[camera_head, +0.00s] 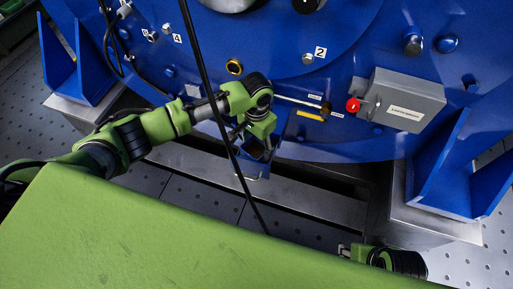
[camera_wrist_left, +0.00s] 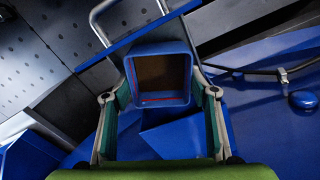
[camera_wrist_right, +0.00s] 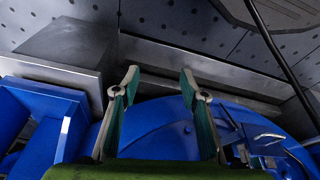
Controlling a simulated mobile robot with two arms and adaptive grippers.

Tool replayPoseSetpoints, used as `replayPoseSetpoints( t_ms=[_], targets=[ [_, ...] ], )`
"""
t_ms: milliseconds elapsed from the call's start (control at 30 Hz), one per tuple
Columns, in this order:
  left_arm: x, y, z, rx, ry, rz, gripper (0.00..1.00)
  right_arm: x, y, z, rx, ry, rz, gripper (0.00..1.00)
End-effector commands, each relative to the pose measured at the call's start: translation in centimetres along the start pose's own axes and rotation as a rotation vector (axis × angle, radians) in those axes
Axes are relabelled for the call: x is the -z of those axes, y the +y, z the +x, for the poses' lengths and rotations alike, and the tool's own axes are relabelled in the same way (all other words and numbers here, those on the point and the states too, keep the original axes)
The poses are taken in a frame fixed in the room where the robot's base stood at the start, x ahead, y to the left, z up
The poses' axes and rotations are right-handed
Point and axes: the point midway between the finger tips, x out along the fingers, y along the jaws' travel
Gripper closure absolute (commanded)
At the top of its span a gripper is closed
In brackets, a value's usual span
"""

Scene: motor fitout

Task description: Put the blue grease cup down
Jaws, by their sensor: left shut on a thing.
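The blue grease cup (camera_wrist_left: 160,52) is a square, open-topped box with a dark brown inside. In the left wrist view it sits between the two fingers of my left gripper (camera_wrist_left: 158,95), which is shut on it. In the head view my left gripper (camera_head: 258,140) is at the front of the big blue motor, with the cup partly hidden in it. The cup is over or at a small blue ledge (camera_wrist_left: 130,40) with a metal rail; I cannot tell whether it touches. My right gripper (camera_wrist_right: 160,75) is open and empty, low at the right of the head view (camera_head: 345,250).
The blue motor housing (camera_head: 350,60) fills the back. A grey box (camera_head: 405,98) with a red knob (camera_head: 353,105) is right of my left gripper. A black cable (camera_head: 215,90) hangs in front. A metal beam (camera_head: 310,203) and perforated floor lie below.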

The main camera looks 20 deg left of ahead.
Motion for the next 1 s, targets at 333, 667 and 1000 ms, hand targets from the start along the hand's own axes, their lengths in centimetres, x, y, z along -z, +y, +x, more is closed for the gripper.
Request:
replayPoseSetpoints(
  t_ms=[333, 667, 1000],
  targets=[
    [0.02, 0.02, 1.05, 0.000, 0.001, 0.000, 0.71, 0.12, 0.07, -1.31, -0.002, 0.006, 0.001, 0.60],
    [-0.01, 0.03, 1.32, 0.000, 0.000, 0.000, 0.30, 0.07, 0.08, -1.04, -0.002, 0.004, 0.001, 0.60],
    [0.01, 0.02, 0.87, 0.000, 0.001, 0.000, 0.30, 0.10, 0.08, -1.21, -0.002, 0.005, 0.001, 0.60]
  ],
)
